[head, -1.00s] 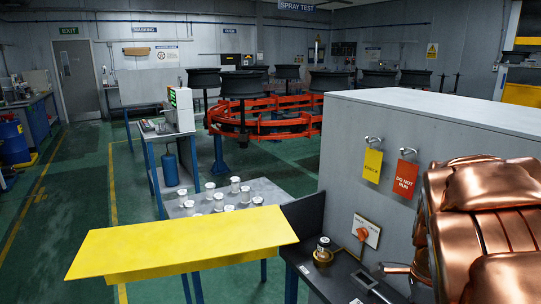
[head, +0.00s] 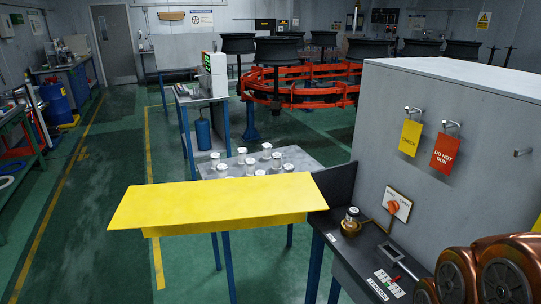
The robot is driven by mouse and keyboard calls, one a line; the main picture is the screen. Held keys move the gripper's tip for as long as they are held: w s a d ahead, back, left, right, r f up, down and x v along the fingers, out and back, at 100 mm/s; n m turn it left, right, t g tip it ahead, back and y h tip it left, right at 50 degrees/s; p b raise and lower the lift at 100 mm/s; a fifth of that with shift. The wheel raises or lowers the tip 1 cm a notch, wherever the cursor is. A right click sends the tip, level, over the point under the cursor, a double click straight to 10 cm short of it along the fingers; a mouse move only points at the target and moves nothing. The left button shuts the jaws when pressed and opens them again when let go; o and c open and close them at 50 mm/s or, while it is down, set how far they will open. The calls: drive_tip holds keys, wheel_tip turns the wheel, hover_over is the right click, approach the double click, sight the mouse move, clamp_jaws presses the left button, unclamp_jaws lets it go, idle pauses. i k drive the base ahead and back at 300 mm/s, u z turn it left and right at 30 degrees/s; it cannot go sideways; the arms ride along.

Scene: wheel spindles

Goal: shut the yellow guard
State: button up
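The yellow guard (head: 215,207) is a long flat yellow panel with a lower lip along its near side. In the head view it lies roughly level, left of the grey cabinet (head: 440,95). Its right end comes up to the dark panel beside the black counter (head: 350,255). I cannot tell how it is hinged or what it rests on. Copper-coloured rounded parts at the lower right seem to belong to my arm. My gripper does not show clearly anywhere, and I see no contact with the guard.
A grey table (head: 300,160) with several white-topped pieces stands behind the guard. Yellow and red tags hang on the cabinet. An orange ring rack (head: 300,93) stands behind. Green floor is open at left.

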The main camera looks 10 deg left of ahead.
sight(176, 209)
drive_tip(key=u, duration=2.15)
drive_tip(key=i, duration=4.3)
drive_tip(key=z, duration=4.5)
drive_tip(key=i, duration=0.5)
drive_tip(key=z, duration=0.15)
